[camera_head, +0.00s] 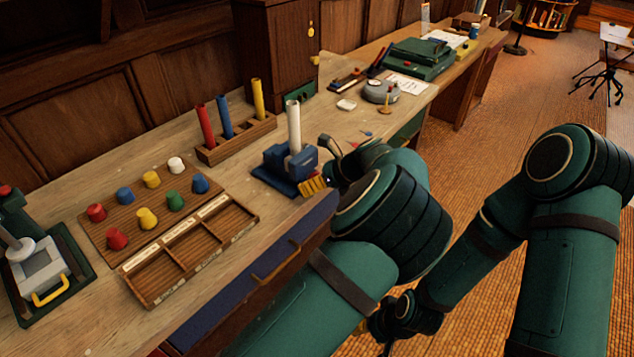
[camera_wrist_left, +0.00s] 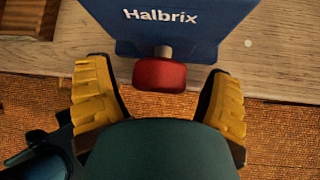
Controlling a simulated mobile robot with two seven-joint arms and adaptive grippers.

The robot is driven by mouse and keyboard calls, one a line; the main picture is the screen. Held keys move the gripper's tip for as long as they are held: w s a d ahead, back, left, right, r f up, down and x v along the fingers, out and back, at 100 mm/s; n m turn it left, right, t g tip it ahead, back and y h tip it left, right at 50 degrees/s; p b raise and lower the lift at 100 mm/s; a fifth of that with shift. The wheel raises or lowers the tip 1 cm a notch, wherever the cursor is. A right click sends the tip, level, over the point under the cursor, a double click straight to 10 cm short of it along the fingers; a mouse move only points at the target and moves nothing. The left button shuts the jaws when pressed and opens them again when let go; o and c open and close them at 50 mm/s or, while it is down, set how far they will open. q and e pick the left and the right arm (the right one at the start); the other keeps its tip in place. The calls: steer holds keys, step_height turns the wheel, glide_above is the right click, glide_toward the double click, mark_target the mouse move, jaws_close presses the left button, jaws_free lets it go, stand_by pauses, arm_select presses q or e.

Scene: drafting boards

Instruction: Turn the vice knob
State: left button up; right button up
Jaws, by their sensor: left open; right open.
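The blue vice (camera_head: 274,160) stands at the table's front edge, with a white tube (camera_head: 293,125) upright in its jaws. In the left wrist view its blue body (camera_wrist_left: 190,20) reads "Halbrix". The red vice knob (camera_wrist_left: 160,75) sticks out below it on a short grey shaft. My left gripper (camera_head: 313,186) is at the vice's front. Its yellow fingers (camera_wrist_left: 160,88) are open on both sides of the knob, with gaps. My right gripper (camera_head: 381,326) is low over the floor, away from the table and partly hidden by my left arm.
Left of the vice are a wooden tray (camera_head: 152,287), a board with several coloured knobs (camera_head: 130,225) and a rack of coloured tubes (camera_head: 236,145). A blue drawer front (camera_head: 235,300) lies below the table edge. Green boxes (camera_head: 415,60) stand farther back.

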arm_select(q)
steer(key=c, duration=1.2)
steer(key=shift+n+t+h, duration=0.3)
steer(key=shift+t, duration=0.2)
steer(key=shift+f+n+t+h+b, duration=0.1)
steer(key=shift+n+t+h+b, duration=0.2)
steer(key=shift+t+h+b, duration=0.15)
steer(key=shift+f+n+t+h+b, duration=0.1)
steer(key=shift+n+t+h+b, duration=0.4)
steer(key=shift+t+b, duration=0.55)
steer(key=shift+n+t+h+b, duration=0.3)
steer(key=shift+n+b, duration=0.1)
steer(key=shift+b, duration=0.45)
